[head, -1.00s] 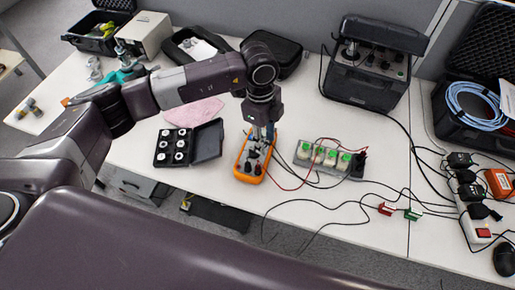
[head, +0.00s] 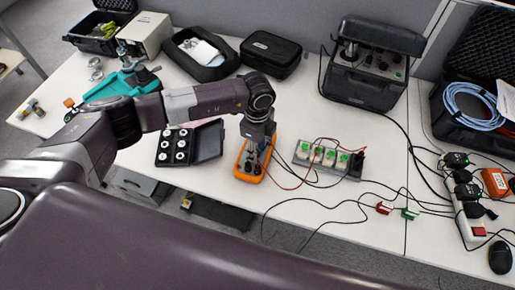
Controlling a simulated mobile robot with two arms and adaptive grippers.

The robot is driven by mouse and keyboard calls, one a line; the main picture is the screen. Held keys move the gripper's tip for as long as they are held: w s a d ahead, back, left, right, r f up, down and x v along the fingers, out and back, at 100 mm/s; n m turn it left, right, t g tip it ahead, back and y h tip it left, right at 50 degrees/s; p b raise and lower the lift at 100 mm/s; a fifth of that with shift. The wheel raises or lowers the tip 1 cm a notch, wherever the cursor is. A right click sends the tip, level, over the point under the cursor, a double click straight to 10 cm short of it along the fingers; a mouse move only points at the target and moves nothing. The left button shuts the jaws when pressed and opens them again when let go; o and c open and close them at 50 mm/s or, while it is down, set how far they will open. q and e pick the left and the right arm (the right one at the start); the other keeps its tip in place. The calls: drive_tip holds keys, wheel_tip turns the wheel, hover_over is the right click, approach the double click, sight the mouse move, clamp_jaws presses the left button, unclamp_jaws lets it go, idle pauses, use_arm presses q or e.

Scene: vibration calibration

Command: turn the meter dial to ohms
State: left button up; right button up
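The orange-rimmed meter (head: 247,176) lies on the white table, left of the terminal block, with leads running from its lower part. My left gripper (head: 257,150) points down over the meter's upper half, where the dial area is. The gripper and wrist hide most of the meter's face, so I cannot see the dial or its setting. The fingers are dark and small here; I cannot tell whether they are open or shut, or whether they touch the dial. My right gripper is not in view.
A terminal block (head: 328,158) with green tops stands right of the meter, joined by red and black leads. An open black case of weights (head: 190,144) lies left. A black instrument (head: 372,70) stands behind. Red and green clips (head: 384,208) lie front right among cables.

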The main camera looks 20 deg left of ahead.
use_arm(q)
drive_tip(key=c, duration=0.9)
drive_tip(key=shift+m, duration=0.4)
drive_tip(key=m+b, duration=0.2)
drive_tip(key=m, duration=0.1)
drive_tip(key=shift+s+f+m, duration=0.1)
drive_tip(key=shift+s+m, duration=0.05)
drive_tip(key=shift+m, duration=0.15)
drive_tip(key=shift+s+a+m+b, duration=0.15)
drive_tip(key=shift+m+b, duration=1.05)
drive_tip(key=shift+m, duration=0.5)
drive_tip(key=o, duration=0.9)
